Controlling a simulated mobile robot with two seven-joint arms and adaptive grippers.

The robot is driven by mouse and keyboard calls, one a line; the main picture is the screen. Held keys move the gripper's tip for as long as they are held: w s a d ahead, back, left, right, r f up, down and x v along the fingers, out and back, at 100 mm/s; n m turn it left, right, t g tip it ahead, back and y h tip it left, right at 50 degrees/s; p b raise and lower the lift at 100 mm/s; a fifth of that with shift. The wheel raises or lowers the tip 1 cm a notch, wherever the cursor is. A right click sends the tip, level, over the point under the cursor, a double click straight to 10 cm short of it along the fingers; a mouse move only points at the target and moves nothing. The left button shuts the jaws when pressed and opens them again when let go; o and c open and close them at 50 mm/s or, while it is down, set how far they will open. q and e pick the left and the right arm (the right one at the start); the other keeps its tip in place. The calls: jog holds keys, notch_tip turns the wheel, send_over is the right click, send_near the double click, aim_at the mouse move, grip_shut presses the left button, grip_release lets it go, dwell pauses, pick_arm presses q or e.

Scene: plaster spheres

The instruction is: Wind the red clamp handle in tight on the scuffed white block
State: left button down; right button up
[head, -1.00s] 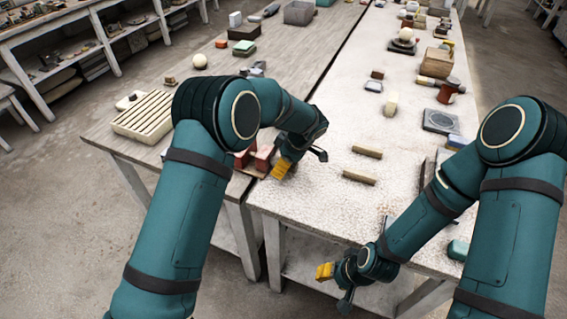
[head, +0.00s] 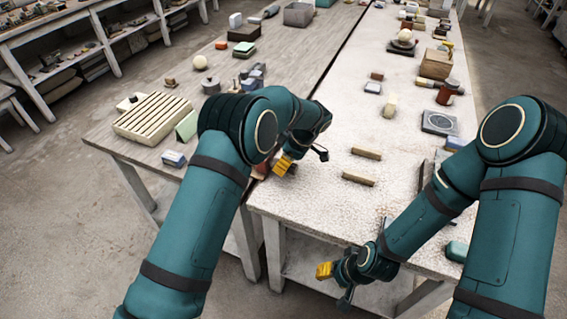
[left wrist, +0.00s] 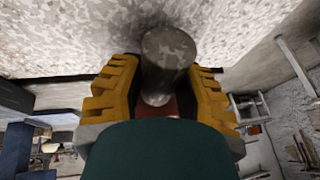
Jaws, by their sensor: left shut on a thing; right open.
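My left gripper (head: 284,165) is at the near end of the seam between the two tables. In the left wrist view its yellow fingers (left wrist: 160,100) are shut on the red clamp handle (left wrist: 160,110), of which only a small part shows. A grey mottled cylinder (left wrist: 168,58) stands out beyond it between the fingertips. In the head view a bit of red (head: 261,170) shows beside the gripper; my arm hides most of it. I cannot make out the scuffed white block. My right gripper (head: 325,271) is open and empty, off the pale table's front edge.
Two wooden sticks (head: 366,153) lie on the pale table (head: 310,205) right of my left gripper. A slatted rack (head: 152,116), a green wedge (head: 187,125) and a small blue-and-white box (head: 173,159) are on the grey table. The pale table's near part is mostly clear.

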pick_arm(q)
jog(key=shift+f+m+g+y, duration=0.15)
jog(key=shift+m+g+y, duration=0.2)
jog(key=shift+g, duration=0.65)
jog(key=shift+g+y+b, duration=0.35)
jog(key=shift+g+b, duration=0.5)
jog(key=shift+g, duration=0.15)
jog(key=c, duration=0.6)
grip_release()
jog(key=shift+o, duration=0.2)
notch_tip(320, 180, up, 10)
jog(key=shift+r, duration=0.1)
